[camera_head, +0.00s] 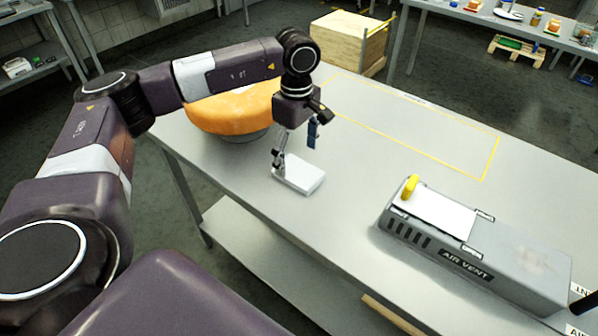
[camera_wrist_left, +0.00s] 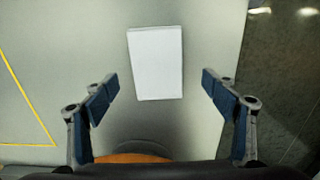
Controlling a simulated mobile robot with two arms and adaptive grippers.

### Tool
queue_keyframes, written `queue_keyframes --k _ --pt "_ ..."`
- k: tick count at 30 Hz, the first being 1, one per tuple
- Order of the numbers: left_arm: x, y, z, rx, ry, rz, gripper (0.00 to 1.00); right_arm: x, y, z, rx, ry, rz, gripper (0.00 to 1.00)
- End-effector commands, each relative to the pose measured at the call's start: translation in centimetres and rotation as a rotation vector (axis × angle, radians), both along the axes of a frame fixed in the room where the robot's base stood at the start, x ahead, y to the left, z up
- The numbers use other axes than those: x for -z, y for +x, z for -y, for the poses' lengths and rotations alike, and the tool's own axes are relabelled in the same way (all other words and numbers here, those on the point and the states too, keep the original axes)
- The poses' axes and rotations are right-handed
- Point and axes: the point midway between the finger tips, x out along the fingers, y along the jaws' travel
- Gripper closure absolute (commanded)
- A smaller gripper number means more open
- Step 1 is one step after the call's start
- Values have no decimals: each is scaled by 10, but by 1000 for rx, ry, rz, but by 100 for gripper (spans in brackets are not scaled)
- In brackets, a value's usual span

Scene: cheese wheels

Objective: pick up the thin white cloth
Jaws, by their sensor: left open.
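A flat white rectangular piece, which looks like the folded thin white cloth (camera_head: 302,178), lies on the grey metal table near its front edge. It also shows at the upper middle of the left wrist view (camera_wrist_left: 155,62). My left gripper (camera_head: 296,143) points down above and slightly behind the cloth. Its fingers are open and empty, one on each side of the cloth's line in the left wrist view (camera_wrist_left: 160,92). A gap appears between fingertips and cloth; its exact height is hard to tell. My right gripper is not in view.
A large orange cheese wheel (camera_head: 222,112) stands left of the cloth, partly behind my left arm. A grey air vent box (camera_head: 520,262) with a white sheet (camera_head: 435,212) and yellow handle (camera_head: 409,188) sits at right. The yellow-outlined table area (camera_head: 425,125) is clear.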

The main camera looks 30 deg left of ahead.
Motion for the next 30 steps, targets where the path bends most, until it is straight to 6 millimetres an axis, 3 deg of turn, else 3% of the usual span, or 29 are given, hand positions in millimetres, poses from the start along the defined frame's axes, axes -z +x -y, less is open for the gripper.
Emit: queue_keyframes --k 2,5,10,13,17,28,30 --pt "8 -1 0 0 1 -3 22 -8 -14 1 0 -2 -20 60" --pt "24 -1 0 1 -1 -4 22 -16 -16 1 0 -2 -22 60" --pt "44 0 1 1 -1 0 22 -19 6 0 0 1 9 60" --pt "47 1 1 1 -2 1 22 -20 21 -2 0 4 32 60" --pt "48 1 1 1 -2 1 22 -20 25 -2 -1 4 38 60" --pt "47 1 1 0 -2 1 60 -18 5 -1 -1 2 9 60" --pt "47 1 1 0 -2 1 63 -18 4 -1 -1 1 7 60"
